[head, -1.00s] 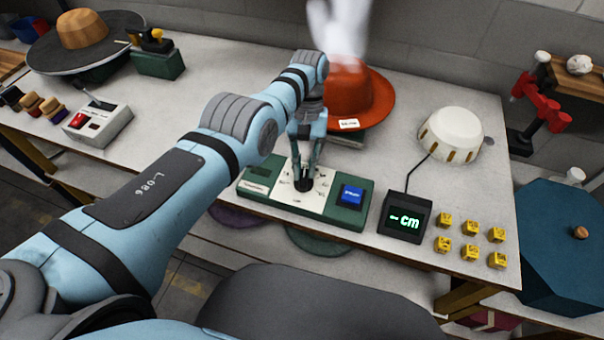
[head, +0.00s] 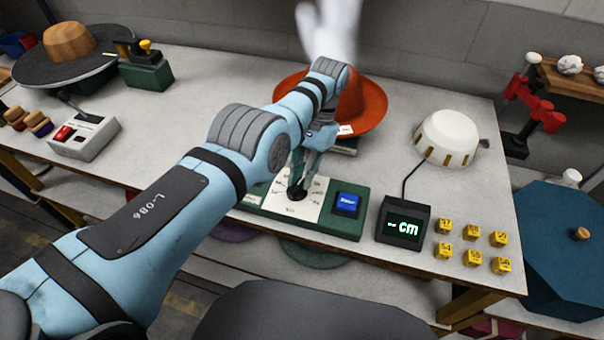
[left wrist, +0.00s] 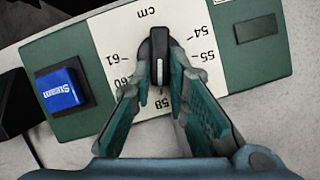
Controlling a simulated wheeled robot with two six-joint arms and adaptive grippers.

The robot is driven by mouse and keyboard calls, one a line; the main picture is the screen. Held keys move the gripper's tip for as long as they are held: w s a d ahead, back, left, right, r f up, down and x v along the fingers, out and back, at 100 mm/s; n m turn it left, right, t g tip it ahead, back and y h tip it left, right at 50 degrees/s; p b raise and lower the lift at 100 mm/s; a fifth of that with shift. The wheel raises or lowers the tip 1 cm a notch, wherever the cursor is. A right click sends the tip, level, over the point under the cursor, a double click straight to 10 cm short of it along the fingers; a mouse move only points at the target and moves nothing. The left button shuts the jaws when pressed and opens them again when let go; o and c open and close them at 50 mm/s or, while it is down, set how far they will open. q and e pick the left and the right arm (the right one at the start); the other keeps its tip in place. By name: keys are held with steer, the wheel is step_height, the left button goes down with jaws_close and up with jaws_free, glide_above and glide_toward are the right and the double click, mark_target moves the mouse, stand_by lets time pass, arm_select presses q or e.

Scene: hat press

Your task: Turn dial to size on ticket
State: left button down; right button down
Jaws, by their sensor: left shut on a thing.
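The dial's black knob (left wrist: 159,55) stands on a white scale plate (head: 311,207) set in a green panel (head: 332,223). My left gripper (head: 298,190) reaches down onto it; in the left wrist view its fingers (left wrist: 160,75) are closed around the knob.
A blue button (head: 346,204) is right of the dial. A black display (head: 403,222) shows "- cm". Several yellow numbered blocks (head: 472,257) lie at the right, near a white domed device (head: 447,137). White vapour hangs over the orange hat. A switch box (head: 84,138) stands left.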

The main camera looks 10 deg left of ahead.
arm_select(q)
steer(key=c, duration=1.6)
jaws_free()
steer(key=shift+o, duration=0.2)
